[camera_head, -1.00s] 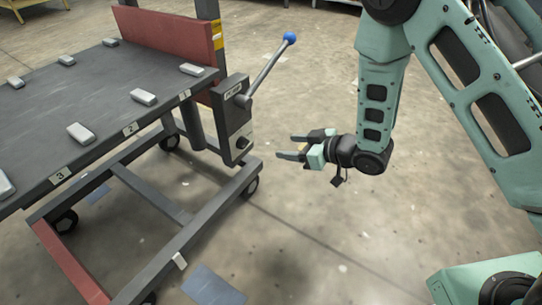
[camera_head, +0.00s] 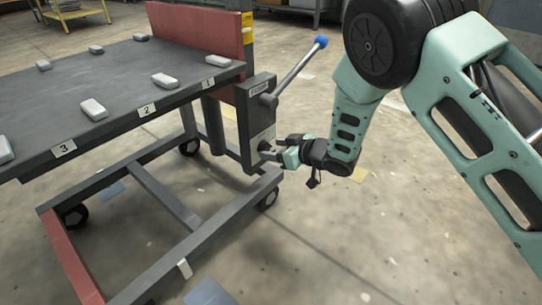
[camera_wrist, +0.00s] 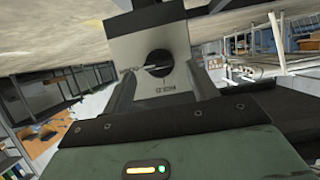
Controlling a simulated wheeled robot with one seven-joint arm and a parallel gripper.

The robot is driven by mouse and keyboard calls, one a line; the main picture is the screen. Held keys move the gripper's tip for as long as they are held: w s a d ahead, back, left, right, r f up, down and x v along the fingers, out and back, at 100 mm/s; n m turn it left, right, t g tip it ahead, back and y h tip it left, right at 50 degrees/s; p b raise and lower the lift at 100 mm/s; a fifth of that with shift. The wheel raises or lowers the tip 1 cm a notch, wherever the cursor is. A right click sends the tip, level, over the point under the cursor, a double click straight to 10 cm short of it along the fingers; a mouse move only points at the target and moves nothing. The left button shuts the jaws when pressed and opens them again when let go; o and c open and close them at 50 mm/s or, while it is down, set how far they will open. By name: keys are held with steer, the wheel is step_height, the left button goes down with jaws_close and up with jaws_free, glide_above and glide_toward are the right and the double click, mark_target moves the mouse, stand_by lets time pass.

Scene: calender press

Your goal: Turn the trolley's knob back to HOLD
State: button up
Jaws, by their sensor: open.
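The trolley's knob (camera_wrist: 158,63) is a round black dial with a raised bar and a pale mark, on a light plate (camera_wrist: 122,48). The bar lies roughly crosswise in the wrist view. The HOLD label (camera_wrist: 163,87) shows upside down below the knob; another label (camera_wrist: 127,71), hard to read, is at its left. In the head view the knob's plate (camera_head: 257,138) is low on the trolley's dark post. My gripper (camera_head: 275,148) is open in front of it, with a finger on each side of the knob in the wrist view. I cannot tell whether they touch it.
A lever with a blue ball (camera_head: 321,42) rises from the post above my gripper. The trolley's grey deck (camera_head: 120,72) carries several pale blocks, with a red board (camera_head: 196,28) at its far side. Open concrete floor (camera_head: 330,230) lies to the right of the trolley.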

mark_target(265, 148)
steer(key=shift+b+x, duration=0.3)
steer(key=shift+x, duration=0.75)
steer(key=c, duration=1)
